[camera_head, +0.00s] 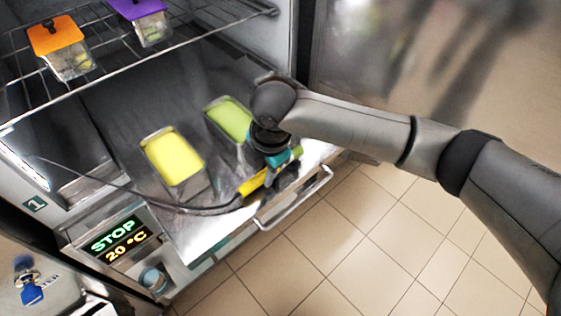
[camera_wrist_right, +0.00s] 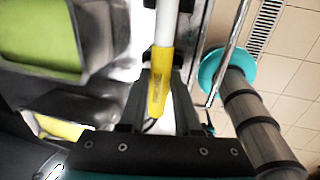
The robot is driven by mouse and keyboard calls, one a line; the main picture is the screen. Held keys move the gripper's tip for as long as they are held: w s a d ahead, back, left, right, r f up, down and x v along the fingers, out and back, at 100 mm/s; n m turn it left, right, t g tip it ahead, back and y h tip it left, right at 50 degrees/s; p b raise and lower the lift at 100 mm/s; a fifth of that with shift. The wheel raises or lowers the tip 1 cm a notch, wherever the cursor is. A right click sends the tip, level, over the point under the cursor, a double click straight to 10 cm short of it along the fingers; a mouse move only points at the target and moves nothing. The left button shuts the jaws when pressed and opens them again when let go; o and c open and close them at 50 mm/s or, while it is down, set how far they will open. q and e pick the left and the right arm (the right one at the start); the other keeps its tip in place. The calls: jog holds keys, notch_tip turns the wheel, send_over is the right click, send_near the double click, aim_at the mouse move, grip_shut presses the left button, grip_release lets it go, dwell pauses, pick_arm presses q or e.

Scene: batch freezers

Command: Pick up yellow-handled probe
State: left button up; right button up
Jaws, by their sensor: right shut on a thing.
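The yellow-handled probe (camera_head: 253,183) is at the front of the open freezer compartment, with a dark cable running from it to the left. My right gripper (camera_head: 280,172) is shut on it; the arm comes in from the right and hides part of the jaws. In the right wrist view the probe's yellow handle (camera_wrist_right: 161,70) lies between the dark fingers (camera_wrist_right: 160,92), with a pale shaft extending away beyond it. I cannot tell whether the probe touches the floor of the compartment. My left gripper is not in view.
A tub of yellow contents (camera_head: 173,157) and a tub of green contents (camera_head: 230,120) stand inside. Orange-lidded (camera_head: 55,36) and purple-lidded (camera_head: 136,8) containers sit on the wire shelf (camera_head: 130,57). A metal bar handle (camera_head: 295,200) runs along the front edge. A display (camera_head: 118,238) reads STOP, 20 °C.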

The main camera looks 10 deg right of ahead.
grip_shut()
dwell(0.5)
